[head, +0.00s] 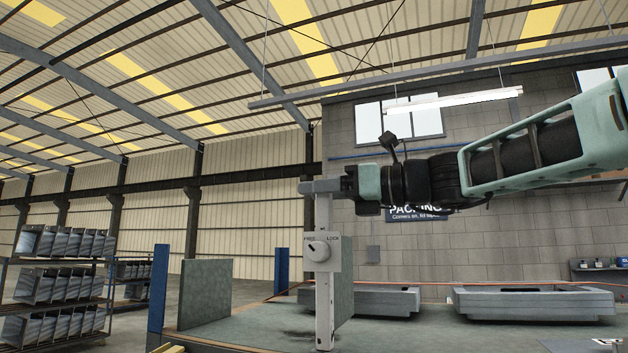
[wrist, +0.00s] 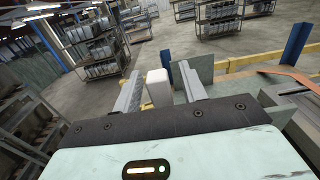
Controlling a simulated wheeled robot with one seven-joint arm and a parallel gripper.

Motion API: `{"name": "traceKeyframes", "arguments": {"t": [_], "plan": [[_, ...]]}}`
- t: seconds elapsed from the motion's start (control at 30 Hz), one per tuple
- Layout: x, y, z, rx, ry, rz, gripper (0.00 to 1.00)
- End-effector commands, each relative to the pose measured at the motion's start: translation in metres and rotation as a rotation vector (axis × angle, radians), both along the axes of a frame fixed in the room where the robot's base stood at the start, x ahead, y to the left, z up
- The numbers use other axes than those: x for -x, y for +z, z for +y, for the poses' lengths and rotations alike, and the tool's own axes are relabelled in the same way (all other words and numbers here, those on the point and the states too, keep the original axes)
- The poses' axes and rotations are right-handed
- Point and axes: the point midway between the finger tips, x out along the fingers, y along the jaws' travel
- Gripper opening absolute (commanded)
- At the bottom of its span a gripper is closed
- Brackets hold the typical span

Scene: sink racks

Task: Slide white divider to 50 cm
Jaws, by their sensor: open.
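The white divider (head: 323,312) stands upright on the bench, seen as a tall white post with a grey-green panel behind its right side. A round knob (head: 318,251) on a plate marked FREE and LOCK sits on its front; the pointer leans up-left, toward FREE. My gripper (head: 320,187) is at the post's top, coming in from the right. In the wrist view the white post top (wrist: 159,88) shows between the two fingers of my gripper (wrist: 160,90), which are apart with gaps visible. No 50 cm mark can be read.
Another grey-green panel (head: 205,292) stands to the left of the divider, with blue posts (head: 158,290) nearby. Grey stone basins (head: 535,301) lie on the bench to the right. A rack of basins (head: 55,285) stands at far left. The bench shows bare surface between panel and divider.

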Motion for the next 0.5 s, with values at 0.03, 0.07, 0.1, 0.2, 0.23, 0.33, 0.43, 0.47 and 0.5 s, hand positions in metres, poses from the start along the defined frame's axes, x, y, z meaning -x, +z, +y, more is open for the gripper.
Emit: {"name": "traceKeyframes", "arguments": {"t": [0.03,0.07,0.1,0.2,0.23,0.33,0.43,0.47,0.5], "plan": [[-0.0014,0.0018,0.0054,0.001,0.002,0.0,0.42],[-0.0022,0.0013,0.0077,0.001,0.002,0.0,0.42],[-0.003,0.0009,0.01,0.001,0.002,-0.001,0.42],[-0.0043,0.0002,0.0127,0.002,0.0,-0.002,0.42],[-0.0044,0.0,0.0131,0.001,0.0,-0.002,0.42],[-0.0045,-0.0003,0.0133,0.001,0.0,-0.002,0.42],[-0.0044,-0.0004,0.0131,0.0,0.0,-0.001,0.42],[-0.0044,-0.0004,0.0131,0.0,0.0,-0.001,0.42],[-0.0044,-0.0004,0.0131,0.0,0.0,-0.001,0.31]]}}
